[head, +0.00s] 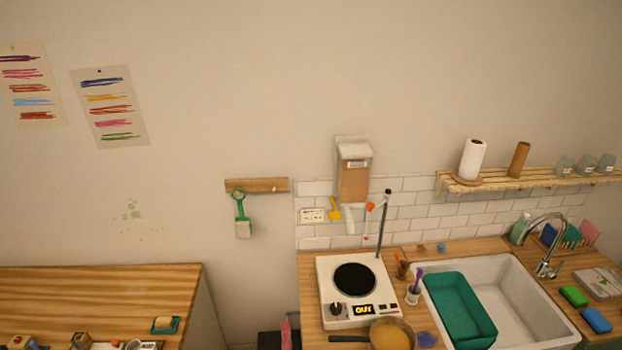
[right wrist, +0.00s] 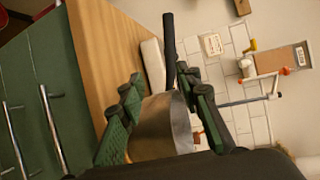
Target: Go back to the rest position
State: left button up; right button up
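My right gripper (right wrist: 160,78) shows in the right wrist view with its two green and black fingers spread apart. A grey metal pan (right wrist: 160,128) shows in the gap between them; I cannot tell whether the fingers touch it. Its dark handle (right wrist: 169,45) points to the top of that view. In the head view a pan with yellowish contents (head: 390,336) is at the bottom edge, partly cut off, in front of the hot plate (head: 354,280). Its handle points left. Neither gripper shows in the head view.
The sink (head: 510,285) with a green tub (head: 460,305) is right of the hot plate. A cup with a purple tool (head: 413,294) stands between them. A separate wooden counter (head: 90,295) is at the left. Green cabinet fronts (right wrist: 40,90) show in the right wrist view.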

jog(key=s+d+f+n+g+h, duration=0.25)
jog(key=s+d+n, duration=0.25)
jog(key=s, duration=0.3)
jog(key=s+d+f+n+g+h, duration=0.2)
jog(key=s+d+n+g+h, duration=0.15)
jog(key=s, duration=0.35)
jog(key=s+d+f+n+g+h, duration=0.25)
jog(key=s+d+n+g, duration=0.2)
jog(key=s, duration=0.35)
notch_tip(320, 180, down, 31)
jog(key=n+b, duration=0.1)
jog(key=b, duration=0.4)
jog(key=s+f+g+b, duration=0.1)
jog(key=s+f+b, duration=0.1)
jog(key=s+f, duration=0.8)
jog(key=s+f+g+b, duration=0.1)
jog(key=s+f+b, duration=0.1)
jog(key=s+f, duration=0.7)
notch_tip(320, 180, down, 7)
jog(key=shift+s+a+n+b, duration=0.35)
jog(key=shift+s+a+n, duration=0.05)
jog(key=shift+a, duration=0.05)
jog(key=shift+g+y, duration=0.25)
